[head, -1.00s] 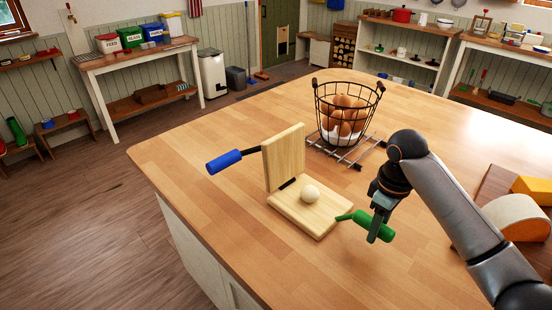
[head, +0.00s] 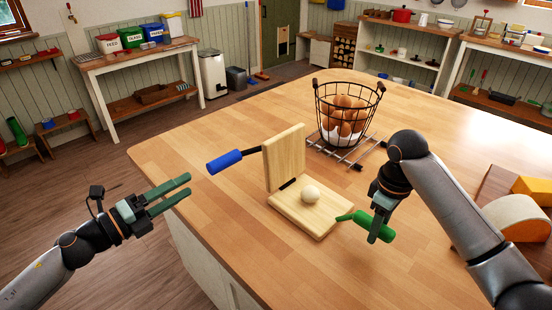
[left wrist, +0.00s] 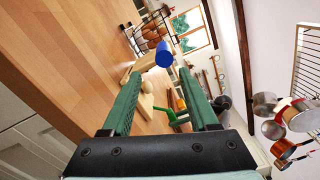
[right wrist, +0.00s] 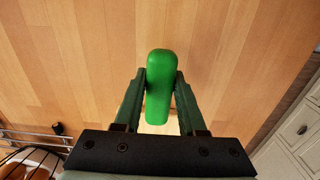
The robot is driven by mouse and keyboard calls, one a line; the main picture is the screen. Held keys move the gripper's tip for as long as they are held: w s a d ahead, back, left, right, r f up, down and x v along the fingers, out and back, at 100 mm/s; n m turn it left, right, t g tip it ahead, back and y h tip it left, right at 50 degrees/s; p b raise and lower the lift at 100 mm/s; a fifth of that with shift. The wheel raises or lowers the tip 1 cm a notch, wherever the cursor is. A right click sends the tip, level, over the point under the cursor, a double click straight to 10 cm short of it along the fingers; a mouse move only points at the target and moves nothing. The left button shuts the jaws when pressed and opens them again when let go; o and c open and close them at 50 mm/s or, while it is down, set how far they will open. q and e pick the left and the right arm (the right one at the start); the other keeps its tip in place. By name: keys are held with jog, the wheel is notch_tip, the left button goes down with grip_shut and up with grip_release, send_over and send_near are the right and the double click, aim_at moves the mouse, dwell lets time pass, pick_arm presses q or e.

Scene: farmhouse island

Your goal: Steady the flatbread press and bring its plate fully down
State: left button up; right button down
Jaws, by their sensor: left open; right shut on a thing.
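The flatbread press stands on the island with its wooden base (head: 300,222) flat and its wooden plate (head: 285,157) raised nearly upright. A pale dough ball (head: 311,194) sits on the base. The blue handle (head: 224,161) sticks out to the left from the raised plate; it also shows in the left wrist view (left wrist: 164,54). My left gripper (head: 188,187) is open and empty, below and left of the blue handle, apart from it. My right gripper (head: 376,226) is shut on the green handle (head: 385,230) at the base's right side; that handle also shows in the right wrist view (right wrist: 159,85).
A wire basket of eggs (head: 345,115) stands on a metal rack (head: 347,152) behind the press. The island top is clear in front of the press and at the left.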

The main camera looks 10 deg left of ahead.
aim_at(218, 166)
pick_arm(q)
jog(key=shift+m, duration=0.5)
jog(key=shift+r+x, duration=0.15)
jog(key=shift+x, duration=1.55)
jog(key=shift+r+x, duration=0.15)
jog(key=shift+x, duration=1.5)
jog(key=shift+r+x, duration=0.15)
jog(key=shift+x, duration=1.55)
jog(key=shift+s+d, duration=0.1)
jog(key=shift+c, duration=0.3)
grip_shut()
